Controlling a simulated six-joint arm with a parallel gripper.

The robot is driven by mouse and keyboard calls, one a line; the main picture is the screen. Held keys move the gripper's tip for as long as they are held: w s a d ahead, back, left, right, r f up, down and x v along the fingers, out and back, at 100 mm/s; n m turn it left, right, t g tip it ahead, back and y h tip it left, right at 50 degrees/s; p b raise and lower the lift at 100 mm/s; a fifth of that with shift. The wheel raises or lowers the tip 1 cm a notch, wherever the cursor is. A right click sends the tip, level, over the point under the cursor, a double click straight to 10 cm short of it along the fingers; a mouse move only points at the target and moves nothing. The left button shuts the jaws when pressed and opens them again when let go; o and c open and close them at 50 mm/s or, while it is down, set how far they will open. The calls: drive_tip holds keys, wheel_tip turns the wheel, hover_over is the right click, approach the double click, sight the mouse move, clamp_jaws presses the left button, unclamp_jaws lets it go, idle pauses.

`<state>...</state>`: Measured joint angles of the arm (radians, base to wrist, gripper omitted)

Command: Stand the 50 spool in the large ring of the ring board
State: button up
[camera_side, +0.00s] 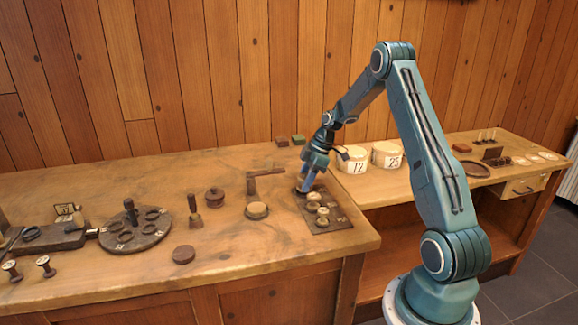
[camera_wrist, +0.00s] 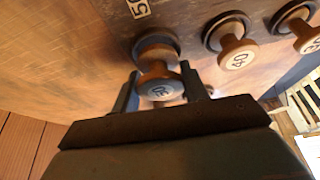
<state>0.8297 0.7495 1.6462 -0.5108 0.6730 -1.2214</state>
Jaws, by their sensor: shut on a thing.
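The 50 spool (camera_wrist: 160,88) is between the fingers of my gripper (camera_wrist: 160,78) in the wrist view, its numbered top facing the camera. My gripper (camera_side: 306,187) is shut on it at the far end of a dark rectangular board (camera_side: 337,222), by a tag reading 50 (camera_wrist: 138,8). I cannot tell whether the spool's foot rests on the board or hangs just above it. A round dark board (camera_side: 132,244) with several rings and a central post lies at the left in the side view; it looks like the ring board. Its rings look empty.
A 40 spool (camera_wrist: 237,55) and another spool (camera_wrist: 304,36) stand on the rectangular board beside the held one. A lidded pot (camera_side: 214,198), a bell-shaped tool (camera_side: 194,212) and a pale-topped round piece (camera_side: 257,211) stand between the boards. A brown disc (camera_side: 183,254) lies nearer the front.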

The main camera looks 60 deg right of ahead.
sight(305, 176)
drive_tip(key=shift+f, duration=0.65)
idle(2.0)
drive_tip(key=o, duration=1)
drive_tip(key=shift+o, duration=0.3)
drive_tip(key=shift+r, duration=0.15)
drive_tip(key=shift+r, duration=4.1)
